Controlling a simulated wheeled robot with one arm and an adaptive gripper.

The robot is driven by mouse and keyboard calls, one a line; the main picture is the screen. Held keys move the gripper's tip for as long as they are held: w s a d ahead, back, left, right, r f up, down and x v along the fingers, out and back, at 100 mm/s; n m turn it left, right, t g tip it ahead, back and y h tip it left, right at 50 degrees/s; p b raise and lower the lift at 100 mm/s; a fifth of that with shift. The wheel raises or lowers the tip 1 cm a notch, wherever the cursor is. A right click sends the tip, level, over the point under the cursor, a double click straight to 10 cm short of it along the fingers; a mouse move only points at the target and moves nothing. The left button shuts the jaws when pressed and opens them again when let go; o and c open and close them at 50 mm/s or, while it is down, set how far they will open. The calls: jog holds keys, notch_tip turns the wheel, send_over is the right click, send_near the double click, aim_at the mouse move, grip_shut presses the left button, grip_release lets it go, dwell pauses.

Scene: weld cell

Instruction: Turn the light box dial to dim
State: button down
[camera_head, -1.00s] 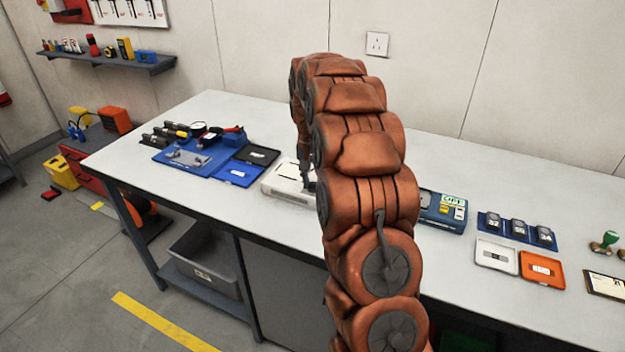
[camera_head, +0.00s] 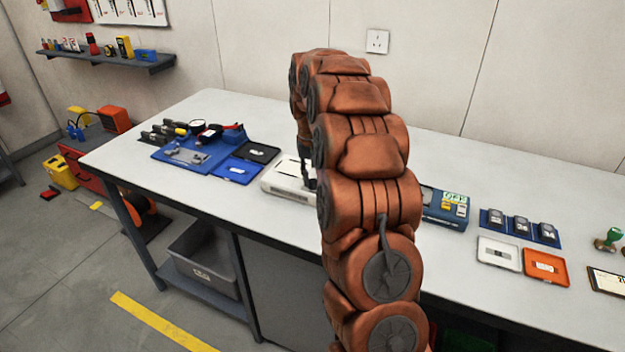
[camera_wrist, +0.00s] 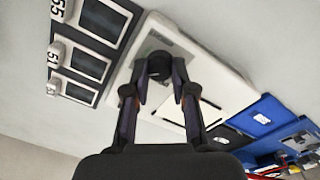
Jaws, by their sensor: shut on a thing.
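The light box (camera_head: 282,181) is a low white box on the bench, partly hidden behind my arm in the head view. In the wrist view the light box (camera_wrist: 215,75) lies under my gripper, with a grey panel on its top. The dark round dial (camera_wrist: 159,65) sits on that panel. My gripper (camera_wrist: 160,78) has its two fingertips closed around the dial, one on each side. In the head view the gripper is mostly hidden by my arm. Any dim or bright marking by the dial is too small to read.
Left of the light box are blue and black trays (camera_head: 240,171) and a blue mat (camera_head: 165,156) with tools. A blue device (camera_head: 445,208) and several dark blocks on a blue strip (camera_head: 520,226) stand to the right. Dark framed panels (camera_wrist: 88,50) lie close beside the light box in the wrist view.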

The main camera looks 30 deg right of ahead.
aim_at(312, 181)
jog(key=n+b, duration=0.1)
jog(key=n, duration=0.3)
jog(key=shift+n, duration=0.3)
jog(key=shift+n+b, duration=0.3)
jog(key=shift+n, duration=2)
jog(key=c, duration=1)
grip_release()
jog(key=shift+o, duration=0.2)
notch_tip(312, 181, up, 12)
jog(key=shift+s+a, duration=0.15)
jog(key=shift+a, duration=0.1)
